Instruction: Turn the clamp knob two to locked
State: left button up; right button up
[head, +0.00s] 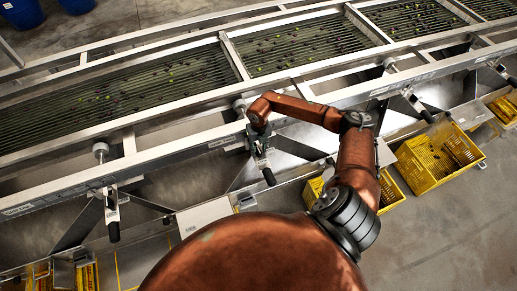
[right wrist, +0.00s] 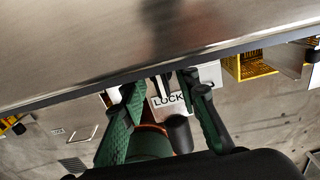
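Three clamps with black-ended handles hang along the front rail of the roller sizer. The middle one (head: 267,173) is at my right gripper (head: 257,142); the others are at the left (head: 112,215) and right (head: 418,107). In the right wrist view, my right gripper (right wrist: 165,118) has its two green fingers spread. The black handle end (right wrist: 180,134) shows between them, with a visible gap to each finger. Behind it is a white plate with the word LOCK (right wrist: 168,102). Whether the fingers touch the clamp is unclear. My left gripper is not in view.
The sizer's steel front rail (head: 60,188) runs across the head view, with roller beds carrying olives behind it. Round grey knobs (head: 100,148) stand along the rail. Yellow crates (head: 432,165) stand below at the right. Steel chutes lie under the rail.

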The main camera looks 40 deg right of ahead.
aim_at(259, 149)
notch_tip(259, 149, up, 12)
dwell(0.5)
dwell(0.3)
